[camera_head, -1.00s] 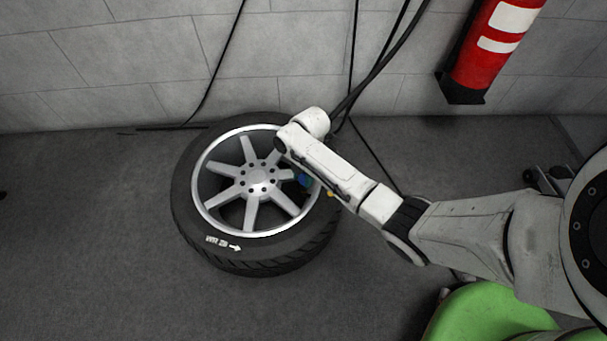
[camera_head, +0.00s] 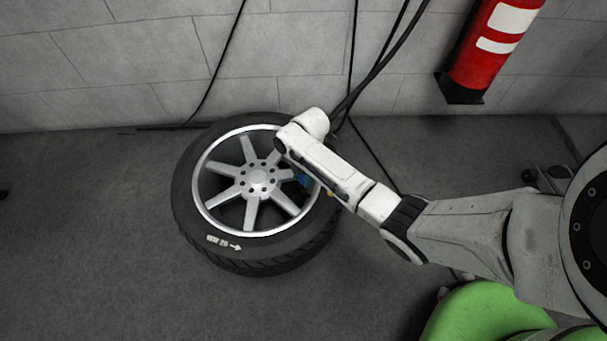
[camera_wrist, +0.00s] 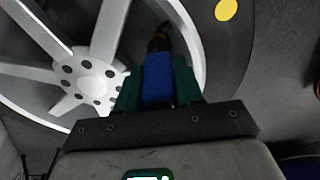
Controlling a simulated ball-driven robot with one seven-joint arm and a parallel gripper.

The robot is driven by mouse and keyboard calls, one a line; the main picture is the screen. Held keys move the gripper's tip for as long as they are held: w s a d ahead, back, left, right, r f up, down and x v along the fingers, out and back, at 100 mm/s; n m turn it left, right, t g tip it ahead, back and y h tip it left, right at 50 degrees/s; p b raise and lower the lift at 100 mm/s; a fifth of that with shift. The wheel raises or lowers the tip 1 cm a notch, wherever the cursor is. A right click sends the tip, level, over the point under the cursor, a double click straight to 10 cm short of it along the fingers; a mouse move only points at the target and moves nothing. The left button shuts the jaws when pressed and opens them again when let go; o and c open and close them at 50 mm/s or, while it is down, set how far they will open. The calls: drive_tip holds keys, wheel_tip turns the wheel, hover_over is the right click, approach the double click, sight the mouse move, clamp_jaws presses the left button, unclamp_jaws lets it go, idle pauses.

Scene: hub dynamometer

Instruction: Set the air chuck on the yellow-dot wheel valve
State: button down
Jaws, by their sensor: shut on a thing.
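The wheel (camera_head: 183,215) lies flat on the floor, a black tyre on a silver spoked rim. The yellow dot (camera_wrist: 226,10) is on the tyre sidewall at the top right of the wrist view; in the head view it shows small (camera_head: 329,194) beside my arm. My gripper (camera_wrist: 158,72) has dark green fingers shut on the blue air chuck (camera_wrist: 158,88). The chuck's dark tip (camera_wrist: 158,42) points to the rim's edge, near the yellow dot. In the head view the blue chuck (camera_head: 302,179) shows over the rim's right side, partly behind my arm. I cannot make out the valve or any contact.
A red fire extinguisher (camera_head: 482,60) hangs on the grey wall at upper right. Black hoses (camera_head: 378,65) hang by the wall behind the wheel. A green object (camera_head: 485,318) stands at lower right.

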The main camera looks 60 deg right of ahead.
drive_tip(key=shift+f+b, duration=0.4)
drive_tip(key=shift+f, duration=0.2)
idle(0.3)
drive_tip(key=c, duration=1)
unclamp_jaws()
drive_tip(key=r+p, duration=0.3)
drive_tip(key=p, duration=0.1)
drive_tip(key=d+r+p, duration=0.1)
drive_tip(key=r+p, duration=0.2)
drive_tip(key=r, duration=0.1)
drive_tip(key=r+p, duration=0.4)
drive_tip(key=shift+s+d+p, duration=0.1)
drive_tip(key=shift+d+p, duration=0.05)
drive_tip(key=shift+p, duration=0.15)
